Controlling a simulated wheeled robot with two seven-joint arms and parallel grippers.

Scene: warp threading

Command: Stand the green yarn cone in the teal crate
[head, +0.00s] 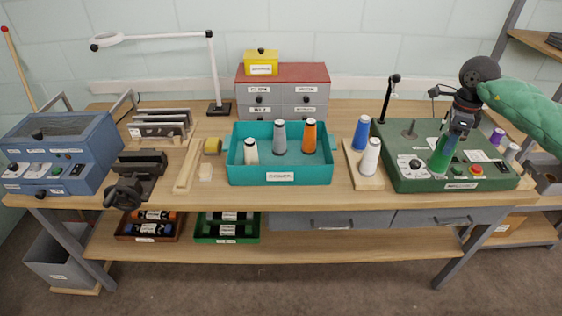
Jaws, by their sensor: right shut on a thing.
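The green yarn cone (441,157) is held by my right gripper (457,132), which is shut on its upper part. The cone tilts a little and hangs over the green machine panel on the right of the bench; I cannot tell whether its base touches the panel. The teal crate (281,177) stands at the middle of the bench, left of the gripper. Inside it stand a cream cone (251,151), a grey cone (280,137) and an orange cone (309,137). My left gripper is not in view.
A wooden board (363,181) with a blue cone (361,133) and a white cone (370,157) stands between crate and green machine (405,184). A black stalk (388,97) rises behind. A grey drawer unit (283,97) stands behind the crate. The crate's front right floor looks free.

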